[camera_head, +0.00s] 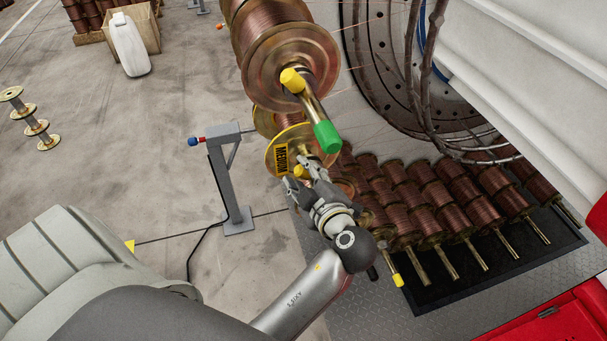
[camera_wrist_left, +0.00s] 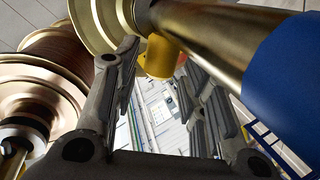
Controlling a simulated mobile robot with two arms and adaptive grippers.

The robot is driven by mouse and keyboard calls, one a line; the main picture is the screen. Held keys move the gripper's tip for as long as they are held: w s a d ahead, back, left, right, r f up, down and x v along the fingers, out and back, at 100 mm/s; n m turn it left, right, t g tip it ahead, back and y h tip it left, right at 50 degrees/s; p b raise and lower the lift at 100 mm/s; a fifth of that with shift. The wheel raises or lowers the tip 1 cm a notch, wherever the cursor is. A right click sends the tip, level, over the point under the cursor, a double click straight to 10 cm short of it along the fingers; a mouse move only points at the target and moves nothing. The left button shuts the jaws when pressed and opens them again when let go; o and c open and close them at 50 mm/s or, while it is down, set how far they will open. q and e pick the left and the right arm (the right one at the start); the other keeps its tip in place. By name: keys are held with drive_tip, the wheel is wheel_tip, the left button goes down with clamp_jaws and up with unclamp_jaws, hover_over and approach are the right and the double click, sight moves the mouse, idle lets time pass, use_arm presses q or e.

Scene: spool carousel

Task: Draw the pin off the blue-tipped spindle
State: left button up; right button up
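The blue-tipped spindle shows in the left wrist view as a brass shaft (camera_wrist_left: 215,40) with a blue end sleeve (camera_wrist_left: 285,75). Its yellow pin (camera_wrist_left: 160,57) sticks out from the shaft beside a spool flange. In the head view the yellow pin (camera_head: 301,172) shows at the fingertips, in front of a spool (camera_head: 318,143) with a yellow MEDIUM label; the blue tip is hidden. My left gripper (camera_head: 297,175) is open, with the pin's end between its fingertips; I cannot tell whether they touch it. My right gripper is in neither view.
A green-tipped spindle (camera_head: 326,136) with its own yellow pin (camera_head: 292,80) and copper spool hangs just above. A grey stand (camera_head: 233,185) is to the left. Several copper spools (camera_head: 425,222) lie on a black mat at right.

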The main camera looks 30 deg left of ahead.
use_arm(q)
drive_tip(key=shift+w, duration=0.1)
drive_tip(key=c, duration=0.5)
drive_tip(key=shift+c, duration=0.9)
drive_tip(key=shift+s+a+r+p, duration=0.4)
drive_tip(key=shift+r+p, duration=0.2)
drive_tip(key=shift+r, duration=0.1)
drive_tip(key=shift+m+y, duration=0.3)
drive_tip(key=shift+m, duration=0.3)
drive_tip(key=s+r+p, duration=0.1)
drive_tip(key=s+a+r+p, duration=0.1)
drive_tip(key=r, duration=0.1)
drive_tip(key=s+a+r+p, duration=0.1)
drive_tip(key=shift+a+r, duration=0.2)
drive_tip(key=shift+r, duration=0.1)
drive_tip(key=s+a+b, duration=0.2)
drive_tip(key=s+a, duration=0.5)
drive_tip(key=s, duration=0.2)
drive_tip(key=shift+a+b, duration=0.35)
drive_tip(key=shift+a, duration=0.05)
